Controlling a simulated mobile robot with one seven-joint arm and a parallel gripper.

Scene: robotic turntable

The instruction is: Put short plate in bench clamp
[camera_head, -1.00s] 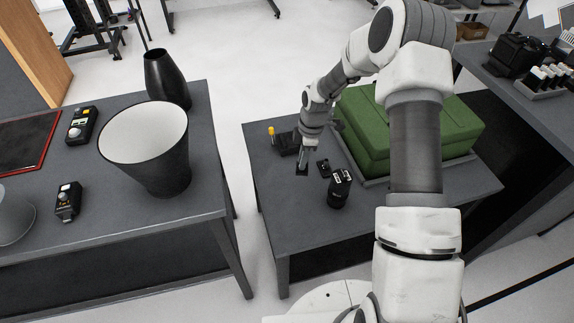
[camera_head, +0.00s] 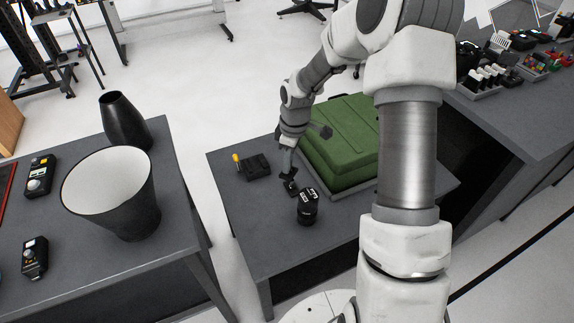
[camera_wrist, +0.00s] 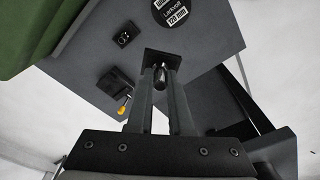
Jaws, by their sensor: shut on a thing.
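My gripper (camera_head: 287,174) points down over the small table, left of the black cylinder. In the wrist view its fingers (camera_wrist: 160,80) are shut on a small dark square plate (camera_wrist: 162,56), which sticks out past the fingertips; whether it touches the table I cannot tell. The bench clamp (camera_head: 256,166) is a black block with a yellow-ended handle, left of my gripper on the same table. It also shows in the wrist view (camera_wrist: 113,79), apart from the plate. A second small black part with a round hole (camera_wrist: 125,38) lies on the table.
A black cylinder (camera_head: 307,208) stands close to my gripper on the right. A large green case (camera_head: 342,145) fills the table's back right. Another table (camera_head: 190,215) to the left holds a wide black bin (camera_head: 130,212) and a black vase (camera_head: 122,125).

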